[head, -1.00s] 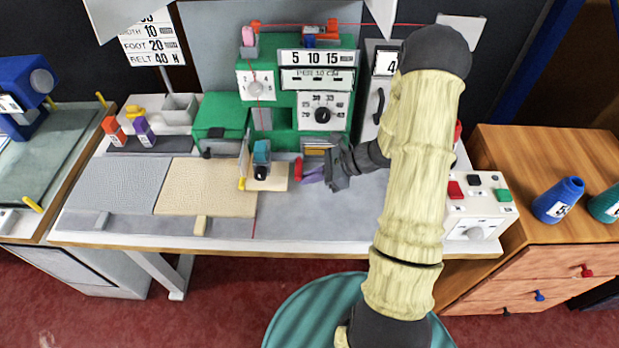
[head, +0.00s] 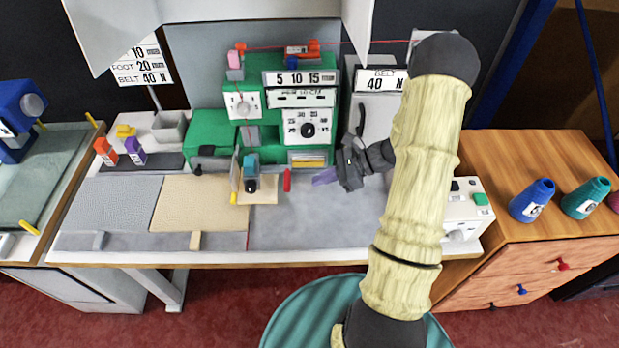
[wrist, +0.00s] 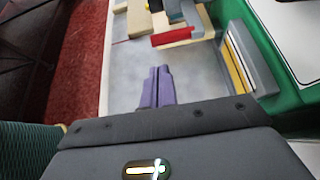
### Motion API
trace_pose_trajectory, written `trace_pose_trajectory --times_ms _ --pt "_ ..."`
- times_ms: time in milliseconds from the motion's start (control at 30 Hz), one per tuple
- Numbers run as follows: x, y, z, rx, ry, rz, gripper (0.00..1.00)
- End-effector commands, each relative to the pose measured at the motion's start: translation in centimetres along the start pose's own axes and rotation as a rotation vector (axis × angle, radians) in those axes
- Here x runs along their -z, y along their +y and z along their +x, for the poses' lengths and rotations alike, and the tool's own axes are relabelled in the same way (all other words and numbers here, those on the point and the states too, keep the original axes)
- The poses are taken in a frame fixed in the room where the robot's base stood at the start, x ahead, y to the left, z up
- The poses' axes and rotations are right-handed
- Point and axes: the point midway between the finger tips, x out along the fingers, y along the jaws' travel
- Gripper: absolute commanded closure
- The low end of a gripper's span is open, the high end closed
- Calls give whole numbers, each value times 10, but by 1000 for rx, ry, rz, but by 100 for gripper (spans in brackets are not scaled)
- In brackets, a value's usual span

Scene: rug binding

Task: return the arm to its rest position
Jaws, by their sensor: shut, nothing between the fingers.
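My arm reaches up from the bottom of the head view and bends at a dark elbow, its forearm pointing left over the workbench (head: 310,225). My gripper (head: 325,176) hangs above the grey bench top, right of the red lever and in front of the green machine (head: 210,125). In the wrist view its two purple fingers (wrist: 156,88) lie side by side, shut, with nothing between them. They are apart from the red piece (wrist: 172,38) ahead of them.
A control box (head: 462,215) with coloured buttons stands right of my arm, partly hidden by it. Blue (head: 533,200) and teal (head: 586,197) cones stand on the wooden cabinet (head: 500,150). Beige (head: 200,205) and grey (head: 110,205) rug pieces lie on the bench's left; its front middle is clear.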

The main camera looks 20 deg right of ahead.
Motion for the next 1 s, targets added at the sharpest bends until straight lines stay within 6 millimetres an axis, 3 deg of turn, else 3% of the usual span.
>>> trace_pose_trajectory --times_ms 33,200,767,867,1000 --pt "-4 -1 -10 1 1 -1 100" --pt "-2 -2 -21 -4 1 -2 100" --pt "-1 -1 -21 -8 4 -5 100" --pt "-7 4 -20 -32 30 -37 100" --pt "-28 26 -17 -134 133 -172 100"
